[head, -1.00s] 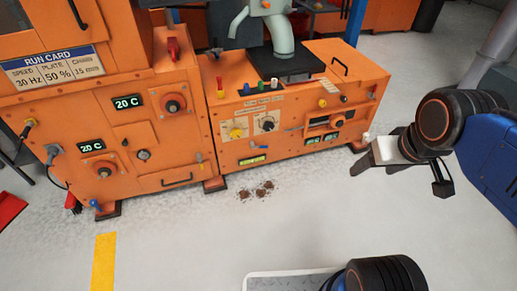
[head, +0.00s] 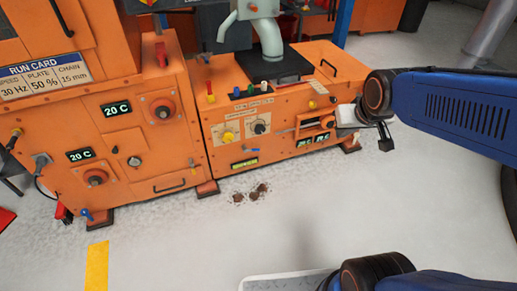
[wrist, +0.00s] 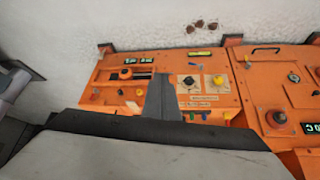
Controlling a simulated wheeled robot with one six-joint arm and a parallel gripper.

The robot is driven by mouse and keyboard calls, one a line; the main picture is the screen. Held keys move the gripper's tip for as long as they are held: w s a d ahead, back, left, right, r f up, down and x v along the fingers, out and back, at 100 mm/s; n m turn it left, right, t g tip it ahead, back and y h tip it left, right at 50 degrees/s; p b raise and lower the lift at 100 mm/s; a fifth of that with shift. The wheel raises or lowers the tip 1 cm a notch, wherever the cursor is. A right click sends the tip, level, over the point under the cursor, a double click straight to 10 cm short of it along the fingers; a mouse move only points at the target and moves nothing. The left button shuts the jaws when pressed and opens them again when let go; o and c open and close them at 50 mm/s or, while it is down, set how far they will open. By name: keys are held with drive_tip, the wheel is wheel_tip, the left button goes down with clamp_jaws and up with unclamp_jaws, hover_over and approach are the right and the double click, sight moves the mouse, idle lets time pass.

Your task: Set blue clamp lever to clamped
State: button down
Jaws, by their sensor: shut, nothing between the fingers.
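A small blue-handled lever (head: 86,214) is low on the left orange cabinet, beside its foot. I cannot tell from the labels which is the clamp lever. My gripper (wrist: 160,97) is shut and empty, its dark fingers in front of the lower machine's panel in the wrist view. In the head view it is at the right end of that machine, apart from both blue parts.
The lower machine (head: 290,150) has a yellow knob (head: 228,137), a black dial (head: 260,128) and a slotted slider. Brown debris (head: 252,193) lies on the floor in front. The pale floor between me and the machines is otherwise open. A grey pipe rises at the back right.

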drive_tip(key=w+a+f+t+y, duration=0.1)
drive_tip(key=w+a+f, duration=0.1)
drive_tip(key=w+f, duration=0.5)
drive_tip(key=w+a+f+t, duration=0.1)
drive_tip(key=w+a+f, duration=0.15)
drive_tip(key=w, duration=0.85)
drive_tip(key=w+a+f+t+y, duration=0.1)
drive_tip(key=w+a+f, duration=0.1)
drive_tip(key=w+f, duration=0.45)
drive_tip(key=w+a+f+t+y, duration=0.1)
drive_tip(key=w+a+f, duration=0.2)
drive_tip(key=f, duration=0.4)
drive_tip(key=w+a+f+t+y, duration=0.1)
drive_tip(key=w+a+f, duration=0.2)
drive_tip(key=f, duration=0.5)
drive_tip(key=w+a+f+n+y, duration=0.1)
drive_tip(key=w+a+f, duration=0.2)
drive_tip(key=f, duration=0.4)
drive_tip(key=shift+w+a+f+t+y, duration=0.3)
drive_tip(key=shift+a+f+t, duration=0.05)
drive_tip(key=shift+a+t, duration=0.05)
drive_tip(key=shift+w, duration=0.1)
